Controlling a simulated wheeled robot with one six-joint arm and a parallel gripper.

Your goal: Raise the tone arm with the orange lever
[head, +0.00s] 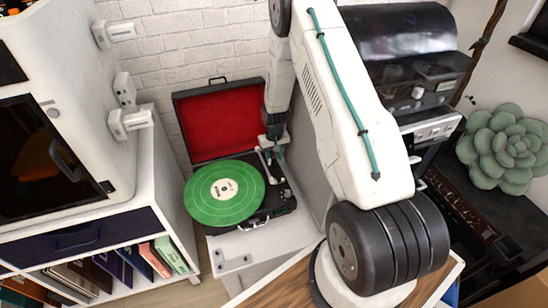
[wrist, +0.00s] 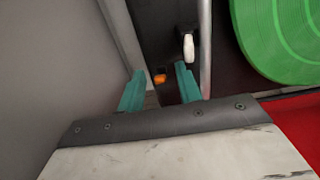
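The record player (head: 245,215) has its red-lined lid open and a green record (head: 224,192) on it. The pale tone arm (head: 264,165) is beside the record's right edge, partly hidden by my gripper. In the wrist view, a silver rod (wrist: 205,45) and a white piece (wrist: 188,46) show on the dark deck. The small orange lever (wrist: 159,78) shows between my teal fingers. My gripper (wrist: 159,72) is open, its fingers apart on either side of the lever; I cannot tell whether either touches it. In the head view my gripper (head: 277,154) is over the deck's right side.
The raised lid (head: 220,118) stands behind the deck. A grey panel (head: 308,170) rises close on the right. A white cabinet (head: 80,225) with books is on the left. A dark machine (head: 405,60) and a succulent (head: 505,145) are to the right.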

